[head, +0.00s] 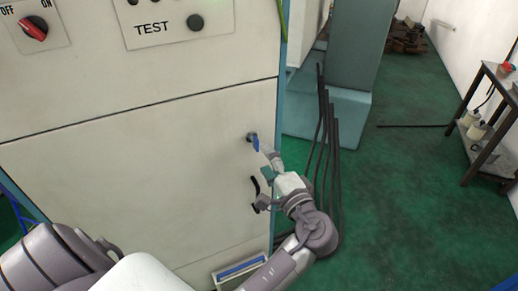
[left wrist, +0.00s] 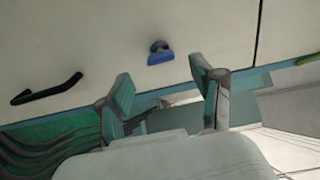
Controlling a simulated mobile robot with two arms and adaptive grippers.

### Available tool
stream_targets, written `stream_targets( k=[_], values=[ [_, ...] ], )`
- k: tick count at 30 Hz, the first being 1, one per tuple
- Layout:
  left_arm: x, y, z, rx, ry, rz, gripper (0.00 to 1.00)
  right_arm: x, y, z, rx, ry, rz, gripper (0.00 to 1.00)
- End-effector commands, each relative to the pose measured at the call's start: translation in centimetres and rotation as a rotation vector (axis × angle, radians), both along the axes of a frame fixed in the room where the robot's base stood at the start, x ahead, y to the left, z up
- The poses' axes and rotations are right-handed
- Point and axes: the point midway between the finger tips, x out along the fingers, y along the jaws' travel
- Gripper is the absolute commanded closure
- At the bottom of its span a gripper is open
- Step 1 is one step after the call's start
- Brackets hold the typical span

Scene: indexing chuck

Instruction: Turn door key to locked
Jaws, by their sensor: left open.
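The door key (head: 255,143) has a blue head and sits in a round lock on the cream cabinet door. In the left wrist view the blue key (left wrist: 160,57) shows below its grey lock cylinder, ahead of the gap between my fingers. My left gripper (head: 267,161) is open, close to the door just right of and below the key. Both fingers with teal pads show in the left wrist view, apart and with nothing between them. I cannot tell from the head view whether a finger touches the key. My right gripper is not in view.
A black door handle (head: 255,194) is below the key, close to my left gripper. A red OFF/ON switch (head: 34,28) and a TEST button (head: 195,22) are higher on the cabinet. Dark cables (head: 328,140) stand right of it. A shelf cart (head: 490,125) is far right; green floor lies between.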

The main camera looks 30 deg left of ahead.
Motion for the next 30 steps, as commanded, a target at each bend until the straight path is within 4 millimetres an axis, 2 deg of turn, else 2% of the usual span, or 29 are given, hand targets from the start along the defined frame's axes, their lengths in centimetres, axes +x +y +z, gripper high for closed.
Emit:
stream_targets(
  k=[3, 9, 26, 28, 30],
  values=[
    [-1.2, -2.0, 0.0, -0.003, 0.001, -0.001, 0.33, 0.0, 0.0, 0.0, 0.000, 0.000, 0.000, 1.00],
    [-2.3, -3.8, 0.0, -0.002, 0.001, 0.000, 0.33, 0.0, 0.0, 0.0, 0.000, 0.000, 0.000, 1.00],
    [-2.5, -4.1, 0.0, -0.001, 0.001, 0.000, 0.33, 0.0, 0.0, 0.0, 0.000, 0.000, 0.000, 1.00],
    [-2.3, -4.2, -0.6, -0.002, 0.012, -0.011, 0.33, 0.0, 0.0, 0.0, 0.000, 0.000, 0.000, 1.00],
    [-1.6, -4.5, -2.2, -0.009, 0.044, -0.043, 0.33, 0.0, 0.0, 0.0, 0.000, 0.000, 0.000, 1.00]
  ],
)
